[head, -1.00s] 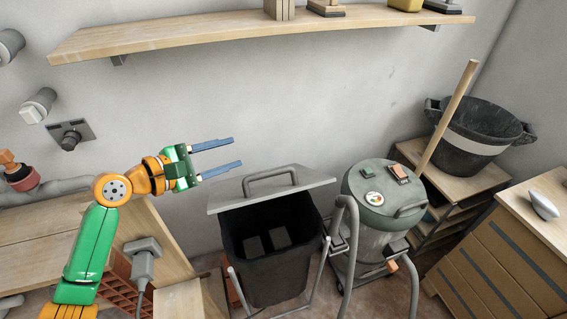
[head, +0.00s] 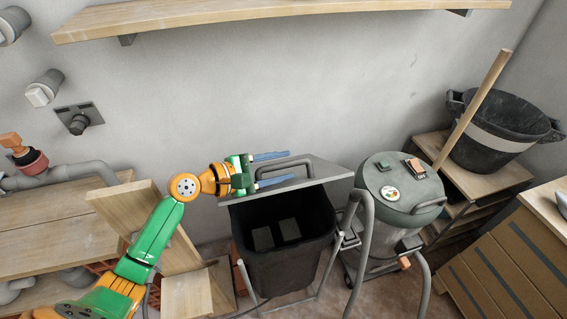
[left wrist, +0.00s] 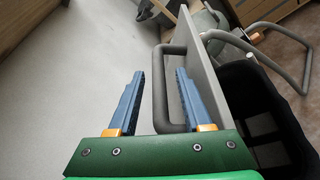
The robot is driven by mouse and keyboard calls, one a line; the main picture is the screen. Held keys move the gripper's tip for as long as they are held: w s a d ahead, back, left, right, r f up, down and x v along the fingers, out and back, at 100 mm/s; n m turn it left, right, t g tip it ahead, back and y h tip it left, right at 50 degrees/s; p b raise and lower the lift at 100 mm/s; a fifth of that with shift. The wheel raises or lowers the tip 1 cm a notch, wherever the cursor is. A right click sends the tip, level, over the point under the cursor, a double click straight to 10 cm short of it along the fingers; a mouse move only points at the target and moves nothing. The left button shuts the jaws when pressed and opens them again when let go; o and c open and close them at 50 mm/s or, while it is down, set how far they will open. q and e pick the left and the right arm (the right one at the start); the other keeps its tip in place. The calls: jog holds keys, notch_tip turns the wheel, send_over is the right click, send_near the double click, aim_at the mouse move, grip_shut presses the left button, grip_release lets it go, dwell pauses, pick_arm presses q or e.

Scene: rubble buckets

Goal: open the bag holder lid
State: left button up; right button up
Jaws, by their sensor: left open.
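The bag holder is a black bin (head: 288,265) in a grey tube frame. Its grey lid (head: 331,173) stands raised and tilted at the back, so the bin's mouth is uncovered. The lid carries a grey loop handle (head: 311,167). My left gripper (head: 292,165) is open at the lid, its blue fingers by the handle. In the left wrist view, the handle's bar (left wrist: 160,92) lies between the two open fingers, and the lid plate (left wrist: 214,85) is to their right. Contact cannot be told. My right gripper is not in view.
A grey-green vacuum (head: 385,205) with a hose stands just right of the bin. A black bucket (head: 497,120) sits on wooden shelving (head: 470,185) farther right. A wall shelf (head: 250,17) runs above. Wooden boards and a bench (head: 60,245) are at left.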

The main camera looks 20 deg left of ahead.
pick_arm(q)
jog(key=shift+w+d, duration=0.25)
jog(key=shift+f, duration=0.1)
grip_shut()
dwell(1.2)
